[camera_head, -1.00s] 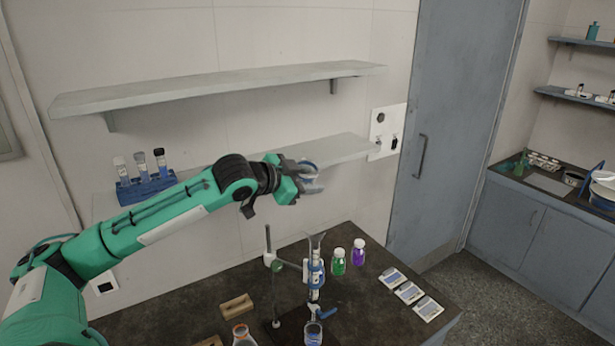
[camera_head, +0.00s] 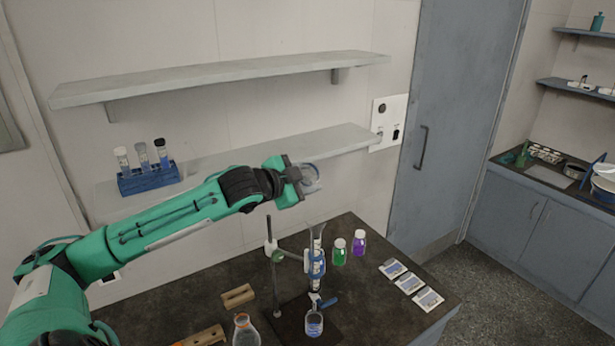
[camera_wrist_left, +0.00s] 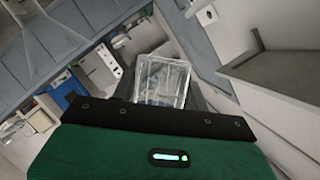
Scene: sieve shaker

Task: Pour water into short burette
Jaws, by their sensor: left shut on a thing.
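The short burette (camera_head: 316,268) stands upright in a blue clamp on a stand (camera_head: 274,285) on the dark table. A clear funnel (camera_head: 316,234) sits at its top, and a blue stopcock (camera_head: 325,301) is near its bottom. A small glass vessel (camera_head: 314,324) with bluish liquid stands below it. My left gripper (camera_head: 305,181) is shut on a clear glass beaker (camera_head: 312,176), above the funnel and apart from it. The beaker also shows in the left wrist view (camera_wrist_left: 162,80); its water level is unclear. My right gripper is not in view.
Green (camera_head: 339,252) and purple (camera_head: 359,243) bottles stand right of the burette. An orange-necked flask (camera_head: 245,332) and wooden blocks (camera_head: 238,295) are at left front. A lower shelf (camera_head: 345,140) runs behind the gripper. Several cards (camera_head: 410,287) lie at right.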

